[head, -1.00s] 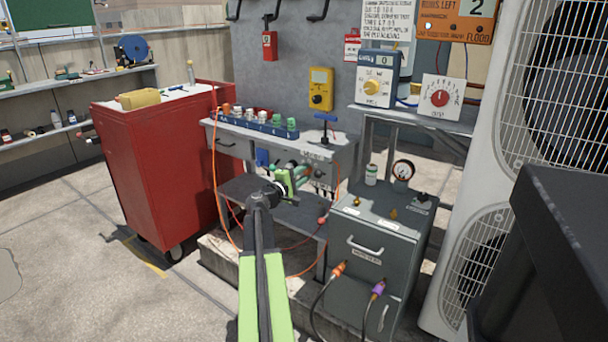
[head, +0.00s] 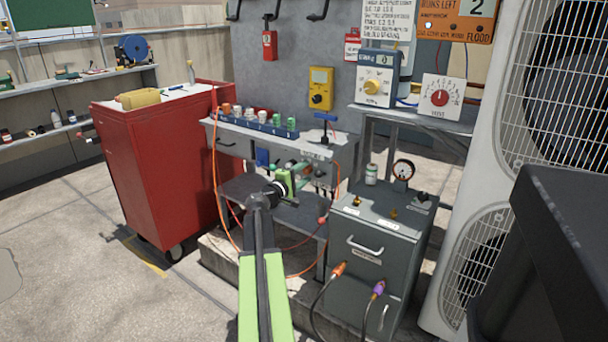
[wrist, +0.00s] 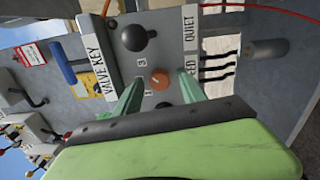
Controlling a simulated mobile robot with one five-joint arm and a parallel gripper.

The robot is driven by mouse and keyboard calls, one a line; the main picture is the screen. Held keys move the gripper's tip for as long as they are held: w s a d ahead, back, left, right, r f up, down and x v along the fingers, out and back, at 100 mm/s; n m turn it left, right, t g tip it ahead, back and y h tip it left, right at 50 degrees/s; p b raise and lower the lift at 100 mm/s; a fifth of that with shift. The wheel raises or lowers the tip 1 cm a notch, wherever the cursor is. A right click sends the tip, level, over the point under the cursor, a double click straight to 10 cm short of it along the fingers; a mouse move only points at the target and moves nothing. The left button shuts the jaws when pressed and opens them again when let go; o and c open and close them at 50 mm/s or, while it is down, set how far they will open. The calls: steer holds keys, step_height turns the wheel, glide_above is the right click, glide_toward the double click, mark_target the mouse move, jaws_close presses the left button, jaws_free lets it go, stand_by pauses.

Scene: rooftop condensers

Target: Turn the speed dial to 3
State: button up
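In the wrist view a small orange-brown dial (wrist: 160,79) sits on a grey panel, with a printed 3 beside it and another digit too small to read surely. Its pointer mark is not clear. A partly hidden label next to it ends in "ED". My gripper (wrist: 161,87) is open, with one green finger on each side of the dial; I cannot tell whether they touch it. In the head view my gripper (head: 292,174) is at the front of the grey bench (head: 225,140), and the dial cannot be made out there.
A black ball knob (wrist: 139,39) and a "VALVE KEY" label (wrist: 99,72) are close to the fingers. Dark cables (wrist: 218,66) lie right of them. A grey cabinet (head: 350,262) stands right of my arm, a red cart (head: 150,165) left. Orange hose (head: 217,190) hangs nearby.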

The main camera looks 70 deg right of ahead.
steer(key=v, duration=1.7)
steer(key=shift+a, duration=0.2)
steer(key=shift+w, duration=0.15)
